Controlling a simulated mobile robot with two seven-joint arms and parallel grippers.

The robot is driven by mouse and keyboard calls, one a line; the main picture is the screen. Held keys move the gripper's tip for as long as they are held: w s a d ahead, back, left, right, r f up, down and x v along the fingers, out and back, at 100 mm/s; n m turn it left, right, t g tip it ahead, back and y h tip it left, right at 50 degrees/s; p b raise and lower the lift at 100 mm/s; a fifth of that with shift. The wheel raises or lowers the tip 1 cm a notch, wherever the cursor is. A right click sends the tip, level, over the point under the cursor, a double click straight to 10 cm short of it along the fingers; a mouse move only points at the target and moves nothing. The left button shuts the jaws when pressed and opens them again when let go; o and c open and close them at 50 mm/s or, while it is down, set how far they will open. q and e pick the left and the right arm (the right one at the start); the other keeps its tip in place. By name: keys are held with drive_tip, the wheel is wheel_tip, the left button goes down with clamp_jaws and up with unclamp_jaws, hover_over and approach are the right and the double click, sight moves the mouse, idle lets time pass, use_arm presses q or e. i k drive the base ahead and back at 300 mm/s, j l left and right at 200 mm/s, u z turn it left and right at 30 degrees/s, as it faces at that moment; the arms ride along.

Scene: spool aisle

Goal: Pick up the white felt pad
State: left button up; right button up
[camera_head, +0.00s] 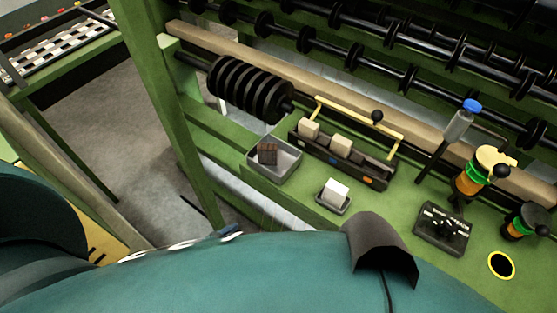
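A small white block, which looks like the white felt pad (336,190), sits in a small dark tray (330,207) on the green bench. The tray is near the bench's front, just beyond my teal body at the bottom of the view. The block's top and front faces show, and nothing covers it. Neither of my grippers can be made out in the head view.
A grey bin (287,171) holding a brown block (267,153) stands left of the pad. Behind is a dark rack (375,172) with beige blocks and a yellow bar (352,122). A black control box (443,229) and orange-green posts (468,184) stand right.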

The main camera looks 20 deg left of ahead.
sight(335, 193)
drive_tip(key=k+z, duration=0.1)
drive_tip(key=z, duration=0.25)
drive_tip(key=k+z, duration=0.15)
drive_tip(key=z, duration=0.25)
drive_tip(key=k+l+z, duration=0.1)
drive_tip(key=z, duration=0.25)
